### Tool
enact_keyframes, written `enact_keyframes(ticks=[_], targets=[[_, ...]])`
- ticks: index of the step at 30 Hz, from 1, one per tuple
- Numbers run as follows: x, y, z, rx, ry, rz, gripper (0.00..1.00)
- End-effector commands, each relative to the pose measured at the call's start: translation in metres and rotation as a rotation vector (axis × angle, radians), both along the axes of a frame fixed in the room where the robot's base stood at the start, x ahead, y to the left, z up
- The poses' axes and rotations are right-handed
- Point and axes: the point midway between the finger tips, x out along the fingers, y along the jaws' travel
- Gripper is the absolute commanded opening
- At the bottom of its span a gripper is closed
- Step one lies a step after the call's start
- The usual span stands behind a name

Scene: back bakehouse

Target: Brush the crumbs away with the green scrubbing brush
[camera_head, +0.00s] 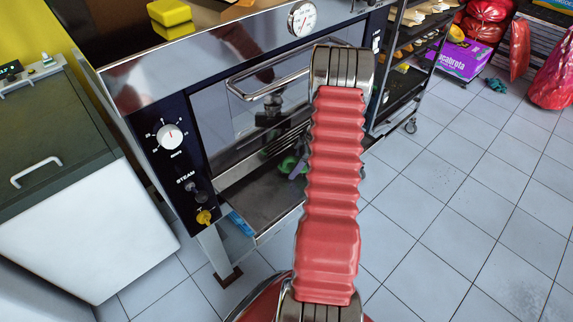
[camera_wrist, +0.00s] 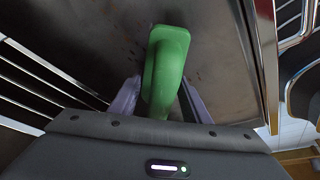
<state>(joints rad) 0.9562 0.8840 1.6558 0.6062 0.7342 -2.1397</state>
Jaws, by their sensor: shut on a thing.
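The green scrubbing brush (camera_wrist: 165,70) shows in the wrist view as a rounded green handle. My gripper (camera_wrist: 157,100) is shut on it, one pale purple finger on each side. The brush's bristles are hidden, so I cannot tell whether they touch the surface. A dark metal shelf (camera_wrist: 225,55) lies beyond the brush. Small dark and reddish specks, perhaps crumbs, lie on it around the brush. In the head view a bit of green shows at my gripper (camera_head: 294,167), over the low shelf (camera_head: 250,200) under the oven. My red arm hides part of this, and no crumbs can be made out there.
The oven (camera_head: 205,105) stands above the shelf, with a door handle (camera_head: 265,88) and knobs in front. A wheeled rack (camera_head: 400,85) stands to its right. A grey-lidded white chest (camera_head: 75,235) stands at the left.

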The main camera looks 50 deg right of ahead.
Motion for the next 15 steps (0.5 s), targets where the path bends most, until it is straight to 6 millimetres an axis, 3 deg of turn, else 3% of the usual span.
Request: enact_keyframes(ticks=[14, 15], targets=[[0.001, 0.044, -0.003, 0.001, 0.001, 0.002, 0.19], [0.002, 0.047, 0.003, -0.001, -0.001, 0.001, 0.19]])
